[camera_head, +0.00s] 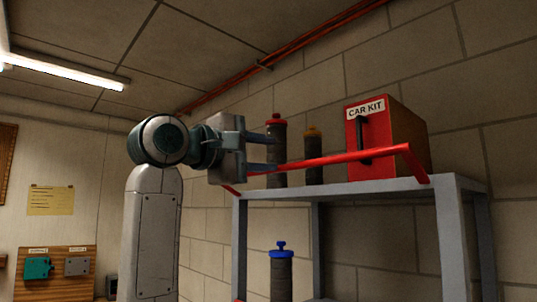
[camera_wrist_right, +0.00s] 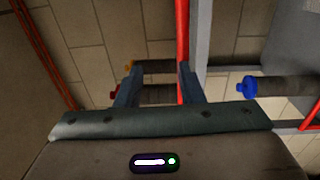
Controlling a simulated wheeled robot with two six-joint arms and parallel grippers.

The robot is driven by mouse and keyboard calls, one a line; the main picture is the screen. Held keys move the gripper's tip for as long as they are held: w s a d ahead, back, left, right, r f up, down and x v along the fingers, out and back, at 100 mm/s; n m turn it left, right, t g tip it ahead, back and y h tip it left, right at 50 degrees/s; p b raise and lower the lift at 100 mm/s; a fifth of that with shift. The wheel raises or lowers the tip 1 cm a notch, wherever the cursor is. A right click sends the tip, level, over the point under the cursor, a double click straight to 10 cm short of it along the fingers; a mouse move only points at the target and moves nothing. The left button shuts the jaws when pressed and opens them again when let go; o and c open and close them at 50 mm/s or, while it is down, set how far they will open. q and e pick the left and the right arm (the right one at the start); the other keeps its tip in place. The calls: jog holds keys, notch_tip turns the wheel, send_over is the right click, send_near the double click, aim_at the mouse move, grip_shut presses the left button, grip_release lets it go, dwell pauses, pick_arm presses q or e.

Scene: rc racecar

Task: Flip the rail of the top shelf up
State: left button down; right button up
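The red rail (camera_head: 345,158) of the top shelf (camera_head: 385,187) runs along its front, with its long bar above the shelf surface and its right end leg slanting down to the shelf corner. My right gripper (camera_head: 276,153) is at the rail's left part, fingers pointing right, spread apart with nothing seen clamped between them. The lower finger overlaps the rail bar; contact cannot be told. In the right wrist view the rail (camera_wrist_right: 182,40) passes beside the right-hand finger of my gripper (camera_wrist_right: 158,85). My left gripper is not in view.
On the top shelf stand a red-capped bottle (camera_head: 277,135), an orange-capped bottle (camera_head: 313,150) and a red CAR KIT box (camera_head: 372,125). A blue-capped bottle (camera_head: 281,272) is on a level below. A block wall (camera_head: 465,110) stands behind the shelf.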

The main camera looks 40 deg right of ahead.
jog(key=a+f+b, duration=0.3)
jog(key=a+b, duration=0.3)
jog(key=a, duration=0.4)
jog(key=shift+s+a, duration=0.2)
jog(key=shift+s, duration=0.25)
dwell(0.6)
dwell(0.5)
